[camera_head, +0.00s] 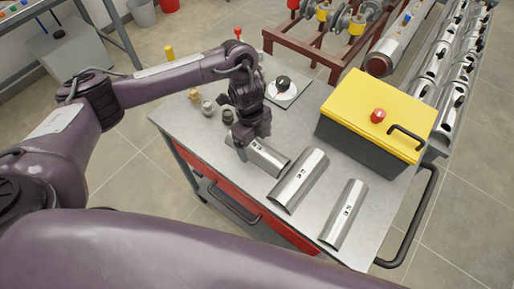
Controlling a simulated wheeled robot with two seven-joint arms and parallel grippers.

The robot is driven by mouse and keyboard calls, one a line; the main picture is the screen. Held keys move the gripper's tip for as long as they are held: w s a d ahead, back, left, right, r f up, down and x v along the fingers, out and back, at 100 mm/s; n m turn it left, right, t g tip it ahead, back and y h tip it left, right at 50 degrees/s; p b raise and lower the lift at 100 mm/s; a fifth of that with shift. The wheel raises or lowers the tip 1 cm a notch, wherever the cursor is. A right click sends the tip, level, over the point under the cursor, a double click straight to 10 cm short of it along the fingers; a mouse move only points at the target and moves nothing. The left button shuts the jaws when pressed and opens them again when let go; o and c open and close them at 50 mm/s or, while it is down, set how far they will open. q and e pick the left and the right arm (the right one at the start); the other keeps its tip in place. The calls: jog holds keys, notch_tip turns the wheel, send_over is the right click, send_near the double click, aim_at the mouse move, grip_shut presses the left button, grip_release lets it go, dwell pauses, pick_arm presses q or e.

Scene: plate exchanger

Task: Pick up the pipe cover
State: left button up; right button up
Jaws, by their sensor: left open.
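Three silvery half-round pipe covers lie on the grey top of the cart in the head view. The left cover (266,157) is partly hidden by my left gripper. The middle cover (299,181) and the right cover (344,214) lie clear, side by side. My left gripper (241,148) is open and points down at the far left end of the left cover. Its fingertips are small and dark, and I cannot tell whether they touch the cover. My right gripper is not in view.
A yellow-lidded box (380,105) with a red knob stands at the cart's right. Small metal fittings (208,107) and a plate with a black knob (283,88) are near the back. Pipes (405,45) and a brown rack (300,45) stand behind. The front right corner is bare.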

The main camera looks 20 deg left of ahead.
aim_at(256, 145)
pick_arm(q)
notch_tip(256, 145, down, 2)
jog(key=shift+w+d+f, duration=0.1)
jog(key=shift+d+f, duration=0.05)
jog(key=shift+f, duration=0.05)
jog(key=c, duration=1.1)
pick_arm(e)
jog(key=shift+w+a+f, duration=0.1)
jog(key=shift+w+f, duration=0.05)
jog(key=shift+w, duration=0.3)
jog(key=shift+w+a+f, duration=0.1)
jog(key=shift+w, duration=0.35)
pick_arm(q)
jog(key=shift+r, duration=0.2)
notch_tip(256, 145, up, 8)
jog(key=shift+w+p, duration=0.15)
jog(key=shift+p, duration=0.85)
jog(key=r, duration=0.6)
jog(key=r+p, duration=0.1)
jog(key=r, duration=0.4)
jog(key=shift+s+r, duration=0.2)
jog(key=shift+r, duration=0.15)
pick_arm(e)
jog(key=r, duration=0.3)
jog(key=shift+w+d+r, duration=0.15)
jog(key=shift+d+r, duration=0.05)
